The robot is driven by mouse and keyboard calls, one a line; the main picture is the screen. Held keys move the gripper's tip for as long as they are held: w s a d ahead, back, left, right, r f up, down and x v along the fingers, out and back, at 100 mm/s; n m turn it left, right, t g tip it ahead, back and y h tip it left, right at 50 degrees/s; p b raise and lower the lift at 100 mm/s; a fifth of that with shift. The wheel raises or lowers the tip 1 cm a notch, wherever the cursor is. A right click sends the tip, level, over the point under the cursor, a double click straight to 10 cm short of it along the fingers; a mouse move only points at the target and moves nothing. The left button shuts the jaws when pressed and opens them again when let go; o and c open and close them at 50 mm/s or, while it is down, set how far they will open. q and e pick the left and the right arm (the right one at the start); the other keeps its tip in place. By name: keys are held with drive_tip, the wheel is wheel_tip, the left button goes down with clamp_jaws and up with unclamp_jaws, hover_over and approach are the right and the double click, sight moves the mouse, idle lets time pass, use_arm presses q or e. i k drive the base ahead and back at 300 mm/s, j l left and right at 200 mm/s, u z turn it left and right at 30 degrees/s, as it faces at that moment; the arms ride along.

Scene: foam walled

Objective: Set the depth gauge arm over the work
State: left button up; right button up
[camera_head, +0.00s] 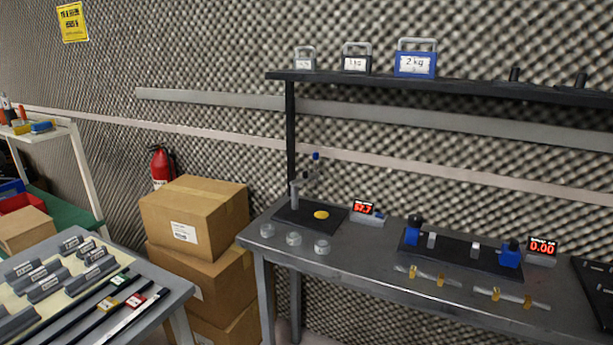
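What looks like the depth gauge stands at the left end of the grey bench (400,275). It has a dark base plate (297,225), an upright grey post (294,195) and a small arm with a blue part (315,157) above and right of the post. A round yellow piece (321,214), possibly the work, lies flat on the plate. The arm seems above and behind the yellow piece, but I cannot tell exactly where it points. A red-digit display (364,207) beside the plate seems to read 52.7. Neither of my grippers is in view.
Several small clear dishes (293,239) line the bench's front left. A blue-clamped fixture (455,252) with a 0.00 display (542,247) stands right. A shelf (450,86) with weights (415,62) hangs above. Stacked cartons (195,218) and another table (175,290) are left.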

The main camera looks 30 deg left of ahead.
sight(305, 178)
drive_tip(key=i+j, duration=0.2)
drive_tip(key=j, duration=0.2)
drive_tip(key=i+j, duration=0.2)
drive_tip(key=j, duration=0.15)
drive_tip(key=i+j, duration=0.2)
drive_tip(key=j, duration=0.2)
drive_tip(key=i+j, duration=0.2)
drive_tip(key=j, duration=0.2)
drive_tip(key=u, duration=0.05)
